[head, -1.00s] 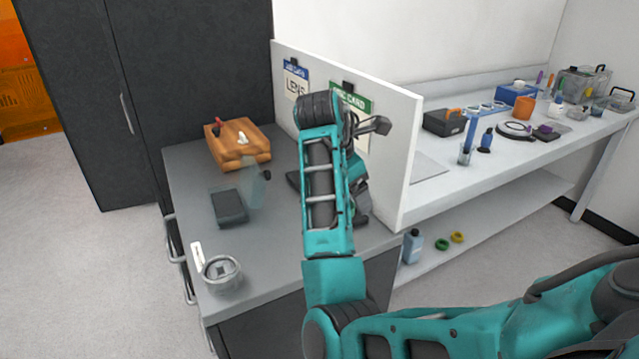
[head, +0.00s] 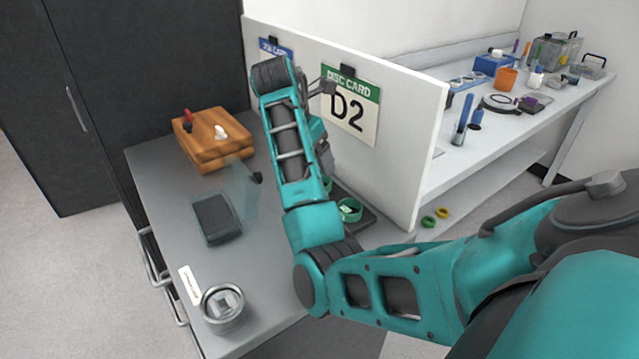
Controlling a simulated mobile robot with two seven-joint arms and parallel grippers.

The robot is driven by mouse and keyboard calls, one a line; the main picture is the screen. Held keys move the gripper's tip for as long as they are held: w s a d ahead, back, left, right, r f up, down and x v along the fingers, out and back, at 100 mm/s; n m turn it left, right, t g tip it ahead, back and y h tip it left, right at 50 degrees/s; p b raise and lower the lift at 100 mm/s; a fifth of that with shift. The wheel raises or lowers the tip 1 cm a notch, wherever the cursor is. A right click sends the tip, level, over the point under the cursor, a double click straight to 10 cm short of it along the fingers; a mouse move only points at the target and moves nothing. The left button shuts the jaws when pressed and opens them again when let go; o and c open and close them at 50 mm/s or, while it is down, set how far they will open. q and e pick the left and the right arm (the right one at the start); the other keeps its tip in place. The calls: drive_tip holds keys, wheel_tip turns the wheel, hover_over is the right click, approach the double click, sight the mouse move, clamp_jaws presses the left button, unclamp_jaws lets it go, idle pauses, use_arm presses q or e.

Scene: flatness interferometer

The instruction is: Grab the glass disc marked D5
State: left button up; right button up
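No disc with a readable D5 mark shows. A green-rimmed round piece (head: 349,209), perhaps a disc in a ring, sits on a dark tray (head: 372,222) on the grey bench, partly hidden by my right forearm. Its marking cannot be read. The disc card (head: 351,107) on the white partition reads D2. My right arm comes in from the right and bends up over the bench. My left gripper is not in view.
On the grey bench (head: 265,283) are a wooden box (head: 213,141), a dark block (head: 215,218) beside a clear upright panel (head: 242,190), and a round metal fixture (head: 223,307). The white partition (head: 410,150) separates it from another bench with several items.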

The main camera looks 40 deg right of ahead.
drive_tip(key=shift+x, duration=3.4)
drive_tip(key=shift+s+a, duration=0.1)
drive_tip(key=shift+s, duration=0.05)
drive_tip(key=c, duration=1.1)
drive_tip(key=shift+c, duration=0.2)
drive_tip(key=shift+r, duration=0.2)
